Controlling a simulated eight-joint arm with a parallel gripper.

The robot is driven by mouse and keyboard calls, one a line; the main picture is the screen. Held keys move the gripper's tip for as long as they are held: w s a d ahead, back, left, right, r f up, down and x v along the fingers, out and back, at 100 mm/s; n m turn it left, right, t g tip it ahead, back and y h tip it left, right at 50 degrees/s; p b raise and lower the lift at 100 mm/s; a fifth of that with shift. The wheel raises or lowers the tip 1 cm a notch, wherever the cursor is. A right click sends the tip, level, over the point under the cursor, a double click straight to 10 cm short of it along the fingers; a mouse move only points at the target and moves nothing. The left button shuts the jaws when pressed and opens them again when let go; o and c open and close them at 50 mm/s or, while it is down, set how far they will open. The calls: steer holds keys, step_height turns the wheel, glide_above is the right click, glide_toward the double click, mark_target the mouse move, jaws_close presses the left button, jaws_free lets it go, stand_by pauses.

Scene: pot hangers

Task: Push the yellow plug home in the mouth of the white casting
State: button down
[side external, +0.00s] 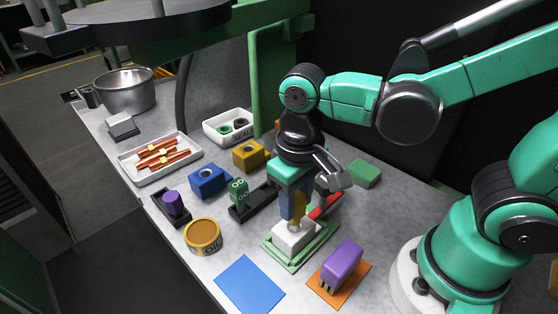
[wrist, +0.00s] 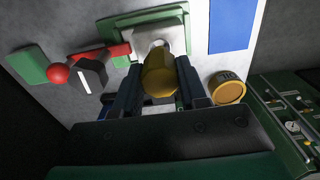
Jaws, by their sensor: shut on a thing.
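The white casting (side external: 291,238) sits on a green base plate (side external: 271,257) near the middle of the bench. It also shows at the top of the wrist view (wrist: 174,38). The yellow plug (wrist: 160,82) is between the fingers of my gripper (wrist: 158,72), which is shut on it. In the side view my gripper (side external: 295,208) points down over the casting, and part of the plug (side external: 297,215) shows between the fingers. The plug's lower end is at the casting's mouth. I cannot tell how deep it sits, as the fingers and plug hide the mouth.
A red-handled part (side external: 325,206) lies close behind the casting. A purple block (side external: 342,262) on an orange mat, a blue mat (side external: 249,285) and an oil tin (side external: 203,236) are in front. A black holder with a green piece (side external: 238,190) stands left.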

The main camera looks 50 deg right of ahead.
steer(key=shift+f, duration=1.6)
steer(key=shift+c, duration=2)
jaws_free()
steer(key=shift+r, duration=2.8)
steer(key=w+d+r+t, duration=0.2)
steer(key=w+d+t, duration=0.2)
steer(key=d+t, duration=0.3)
steer(key=shift+d+r, duration=0.25)
steer(key=shift+d, duration=0.5)
